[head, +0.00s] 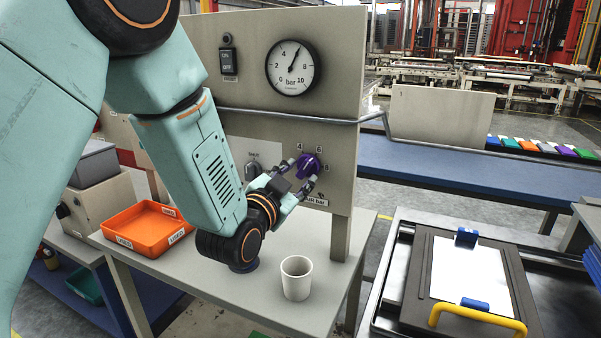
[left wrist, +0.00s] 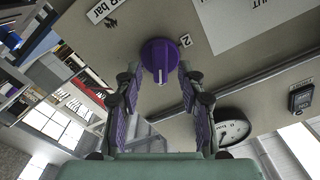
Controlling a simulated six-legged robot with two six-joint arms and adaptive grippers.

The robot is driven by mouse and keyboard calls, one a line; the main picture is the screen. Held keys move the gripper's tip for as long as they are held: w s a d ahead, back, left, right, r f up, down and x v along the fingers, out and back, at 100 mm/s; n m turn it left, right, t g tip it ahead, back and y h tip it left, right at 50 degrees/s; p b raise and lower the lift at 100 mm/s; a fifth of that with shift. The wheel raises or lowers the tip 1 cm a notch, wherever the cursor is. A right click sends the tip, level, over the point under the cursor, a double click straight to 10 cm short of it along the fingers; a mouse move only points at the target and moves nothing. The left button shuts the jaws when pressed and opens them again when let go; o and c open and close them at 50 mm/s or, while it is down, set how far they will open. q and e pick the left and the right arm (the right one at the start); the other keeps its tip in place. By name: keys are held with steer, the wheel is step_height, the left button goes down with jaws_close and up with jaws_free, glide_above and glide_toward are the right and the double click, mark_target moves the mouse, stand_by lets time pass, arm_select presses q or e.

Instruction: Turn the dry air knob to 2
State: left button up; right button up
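The purple knob (head: 308,165) is on the front of the beige panel, with 4, 6 and 8 printed around it in the head view. In the left wrist view the knob (left wrist: 160,54) shows a pale pointer line running toward the picture's bottom, away from the printed 2 (left wrist: 186,40). My left gripper (head: 304,174) is at the knob; in the left wrist view its open fingers (left wrist: 160,76) stand on either side of it, with visible gaps. I cannot tell if they touch it. My right gripper is not in view.
A round bar gauge (head: 293,67) and an ON/OFF switch (head: 228,63) are higher on the panel (head: 345,110). A grey rail (head: 290,115) crosses it. Below, a white cup (head: 296,278) and an orange tray (head: 148,228) stand on the table. A press plate (head: 470,270) is at right.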

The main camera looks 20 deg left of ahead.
arm_select(q)
steer(key=shift+w, duration=0.95)
jaws_close()
